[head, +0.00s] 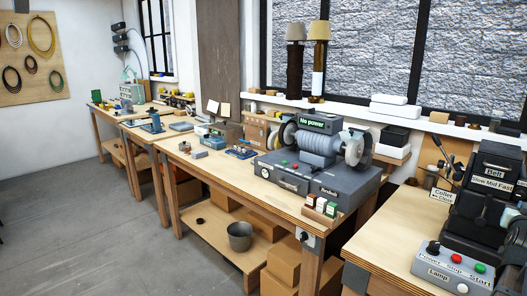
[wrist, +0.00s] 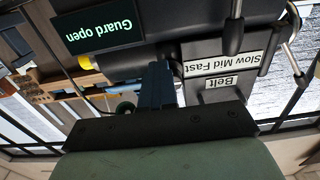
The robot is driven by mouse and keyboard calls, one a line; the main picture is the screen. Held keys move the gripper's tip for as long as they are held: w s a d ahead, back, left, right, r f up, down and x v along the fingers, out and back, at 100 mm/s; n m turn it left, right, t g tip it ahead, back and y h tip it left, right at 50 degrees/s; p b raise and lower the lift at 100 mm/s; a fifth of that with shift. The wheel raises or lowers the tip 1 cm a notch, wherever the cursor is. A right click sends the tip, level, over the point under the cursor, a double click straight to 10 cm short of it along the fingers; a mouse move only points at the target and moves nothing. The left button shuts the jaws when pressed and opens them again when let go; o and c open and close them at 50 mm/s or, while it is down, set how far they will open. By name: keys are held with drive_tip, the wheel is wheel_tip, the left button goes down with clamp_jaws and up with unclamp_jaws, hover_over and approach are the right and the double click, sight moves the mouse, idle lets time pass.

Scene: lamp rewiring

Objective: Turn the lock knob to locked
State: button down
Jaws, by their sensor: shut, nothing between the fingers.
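No knob labelled as a lock shows in either view, so I cannot tell which one it is. The wrist view is upside down. In it my gripper (wrist: 158,68) is shut and empty, its dark blue fingers together in front of a dark machine body (wrist: 210,30). I cannot tell whether the fingertips touch the machine. A dark display (wrist: 95,25) there reads "Guard open". In the head view the black machine (head: 485,205) stands at the far right. My gripper cannot be made out clearly there.
Labels on the machine read "Belt" (wrist: 222,83) and "Slow Mid Fast" (wrist: 222,64), with a metal lever (wrist: 285,45) beside them. A grey control box (head: 450,268) stands in front, with buttons. A grinder (head: 315,165) reading "No power" stands on the middle bench.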

drive_tip(key=shift+w+r, duration=0.15)
drive_tip(key=shift+w, duration=0.5)
drive_tip(key=shift+w+r, duration=0.15)
drive_tip(key=shift+w, duration=0.45)
drive_tip(key=shift+w+a, duration=0.2)
drive_tip(key=shift+a, duration=0.05)
drive_tip(key=shift+f, duration=0.15)
drive_tip(key=shift+a+f, duration=0.15)
drive_tip(key=shift+f, duration=0.25)
drive_tip(key=v, duration=0.6)
drive_tip(key=shift+s, duration=0.3)
drive_tip(key=shift+a+f, duration=0.1)
